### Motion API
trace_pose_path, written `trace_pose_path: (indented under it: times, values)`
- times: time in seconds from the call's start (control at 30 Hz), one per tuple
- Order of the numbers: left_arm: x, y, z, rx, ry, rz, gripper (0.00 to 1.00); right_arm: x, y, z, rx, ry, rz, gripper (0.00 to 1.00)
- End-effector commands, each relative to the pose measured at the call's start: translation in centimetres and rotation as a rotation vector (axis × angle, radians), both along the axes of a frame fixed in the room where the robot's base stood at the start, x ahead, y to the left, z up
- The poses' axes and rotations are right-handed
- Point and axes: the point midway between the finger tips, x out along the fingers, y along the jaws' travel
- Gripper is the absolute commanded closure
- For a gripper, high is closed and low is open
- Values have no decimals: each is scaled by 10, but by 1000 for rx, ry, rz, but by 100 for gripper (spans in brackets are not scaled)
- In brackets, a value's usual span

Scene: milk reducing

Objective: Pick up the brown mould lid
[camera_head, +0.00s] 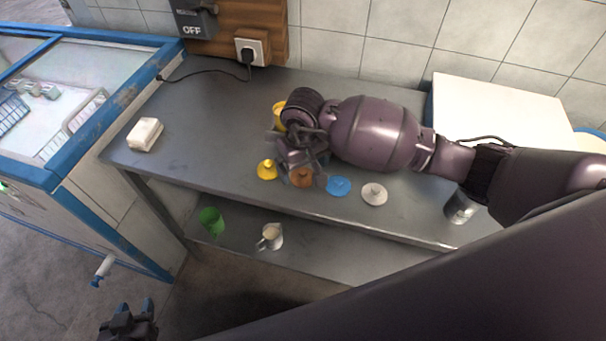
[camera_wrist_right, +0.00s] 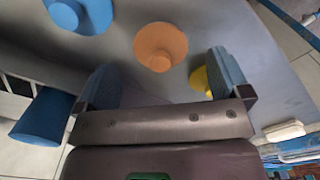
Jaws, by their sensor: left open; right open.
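The brown mould lid (camera_head: 302,178), orange-brown and round with a raised knob, lies on the grey metal table (camera_head: 225,150) near its front edge, between a yellow lid (camera_head: 267,170) and a blue lid (camera_head: 338,186). My right gripper (camera_head: 305,168) is over the brown lid and partly hides it. In the right wrist view the brown lid (camera_wrist_right: 160,42) shows whole, just beyond and between the two spread fingers (camera_wrist_right: 165,80); nothing is held. My left gripper (camera_head: 128,318) is open and empty, low at the left, away from the table.
A white lid (camera_head: 374,194) and a metal can (camera_head: 460,208) are to the right. A yellow container (camera_head: 279,112) is partly hidden behind my right gripper. A green cup (camera_head: 211,222) and a white jug (camera_head: 270,237) stand below on the lower shelf. The table's left part is mostly clear.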

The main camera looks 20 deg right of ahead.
Motion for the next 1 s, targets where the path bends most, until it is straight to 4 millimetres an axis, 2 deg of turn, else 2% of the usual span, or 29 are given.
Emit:
trace_pose_path:
  times: [0.2, 0.47, 0.8, 0.83, 0.93, 0.97, 1.0]
  values:
    - [3, -1, 5, -1, -9, -2, 57, 0, 0, -21, 2, 0, -1, 5]
    - [3, 0, 5, 0, -8, -1, 57, 0, 0, -23, 0, -1, 0, 5]
    - [-1, 0, 2, 0, -1, 1, 57, 0, 0, -23, 0, -1, 0, 56]
    - [-1, 0, 2, 0, 0, 1, 57, 0, 0, -23, 0, -1, 0, 59]
    - [-3, 0, 1, 0, 4, 2, 57, 0, 0, -23, 0, -1, 0, 60]
    - [-3, 0, 1, 0, 4, 2, 57, 0, 0, -23, 0, -1, 0, 66]
    - [-3, 0, 1, 0, 4, 2, 57, 0, 0, -23, 0, -1, 0, 80]
